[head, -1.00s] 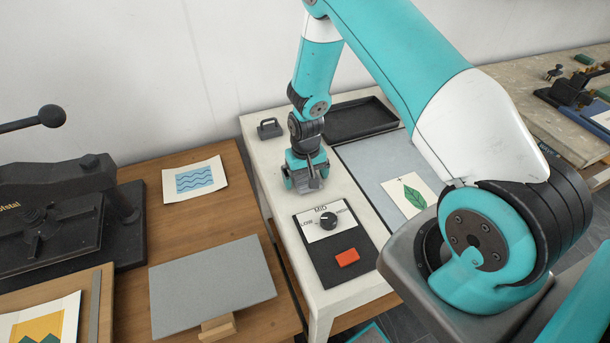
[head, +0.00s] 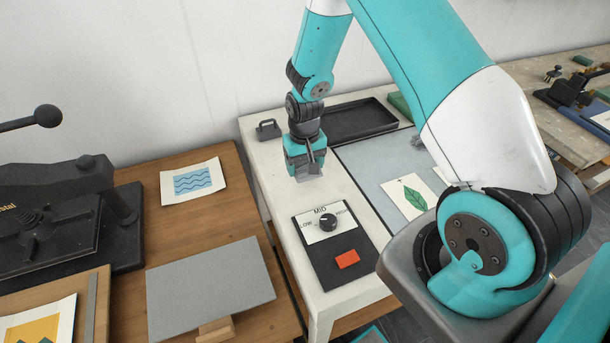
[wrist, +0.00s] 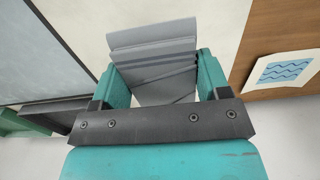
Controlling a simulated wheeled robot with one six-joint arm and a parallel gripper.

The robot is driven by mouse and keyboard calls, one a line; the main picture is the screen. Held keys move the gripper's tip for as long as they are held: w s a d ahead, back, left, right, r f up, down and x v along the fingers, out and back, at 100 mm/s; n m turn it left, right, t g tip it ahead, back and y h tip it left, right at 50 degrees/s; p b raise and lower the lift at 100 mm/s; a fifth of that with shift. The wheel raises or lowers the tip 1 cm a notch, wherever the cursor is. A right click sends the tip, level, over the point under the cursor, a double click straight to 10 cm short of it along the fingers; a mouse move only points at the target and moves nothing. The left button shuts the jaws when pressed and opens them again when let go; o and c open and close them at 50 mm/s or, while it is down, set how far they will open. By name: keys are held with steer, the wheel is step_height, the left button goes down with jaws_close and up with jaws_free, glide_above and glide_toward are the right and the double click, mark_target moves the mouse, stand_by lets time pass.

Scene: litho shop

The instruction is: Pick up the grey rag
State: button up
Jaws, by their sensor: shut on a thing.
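The grey rag (wrist: 152,55) shows in the wrist view as a smooth, folded-looking grey shape between the two teal fingers, spanning the gap. My gripper (head: 306,168) is shut on it. In the head view, a small part of the rag (head: 310,175) shows below the fingers, over the white table. The gripper hides most of it there. It seems to hang a little above the table top, but the exact gap is hard to tell.
In front stands a dark control panel with a dial (head: 328,222) and red button. Behind are a black tray (head: 355,122) and a dark handled block (head: 268,129). A leaf print (head: 405,196) lies right. A small grey lump (head: 417,141) shows beside my arm.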

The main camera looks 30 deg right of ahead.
mark_target(305, 163)
step_height(305, 163, up, 15)
steer(key=b, duration=0.2)
steer(key=shift+r, duration=0.15)
